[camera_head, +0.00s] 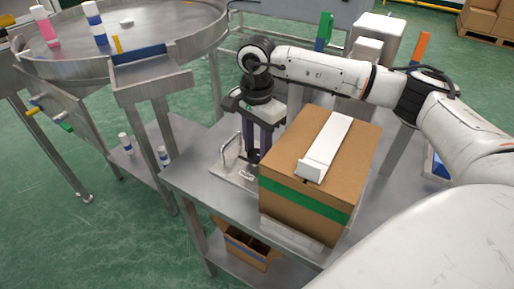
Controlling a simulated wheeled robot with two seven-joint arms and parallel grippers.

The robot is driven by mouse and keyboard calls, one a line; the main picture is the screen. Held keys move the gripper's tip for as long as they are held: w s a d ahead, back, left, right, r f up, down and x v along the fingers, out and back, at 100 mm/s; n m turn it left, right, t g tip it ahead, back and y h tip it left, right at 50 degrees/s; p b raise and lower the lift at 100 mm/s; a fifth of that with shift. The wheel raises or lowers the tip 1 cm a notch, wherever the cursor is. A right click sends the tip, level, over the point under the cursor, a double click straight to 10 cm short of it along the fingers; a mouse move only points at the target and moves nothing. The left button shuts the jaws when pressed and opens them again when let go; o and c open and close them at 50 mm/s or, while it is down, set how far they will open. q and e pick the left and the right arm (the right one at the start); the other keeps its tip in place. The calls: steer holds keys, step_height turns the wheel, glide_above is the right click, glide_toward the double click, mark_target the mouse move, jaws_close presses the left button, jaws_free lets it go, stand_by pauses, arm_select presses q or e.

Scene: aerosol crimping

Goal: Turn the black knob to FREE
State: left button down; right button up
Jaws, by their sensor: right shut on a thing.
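My right gripper (256,150) comes in from the right over the cardboard box and points straight down. Its fingers are shut on the black knob (253,157), which is largely hidden between and behind them. The knob sits on a metal plate (226,172) with an upright wire handle, at the left part of the steel table. A small label (247,175) lies in front of the knob, but its lettering is too small to read, so the knob's setting cannot be told. My left gripper is not in view.
A cardboard box (285,197) with green tape and a white bar on top stands close to the right of the gripper. A round steel turntable (160,38) with bottles is at the left. An open carton (243,250) is on the lower shelf.

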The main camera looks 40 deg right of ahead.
mark_target(257, 153)
steer(key=shift+r, duration=0.1)
stand_by(0.4)
steer(key=o, duration=1.1)
steer(key=shift+c, duration=0.2)
step_height(257, 153, up, 10)
steer(key=shift+r, duration=0.1)
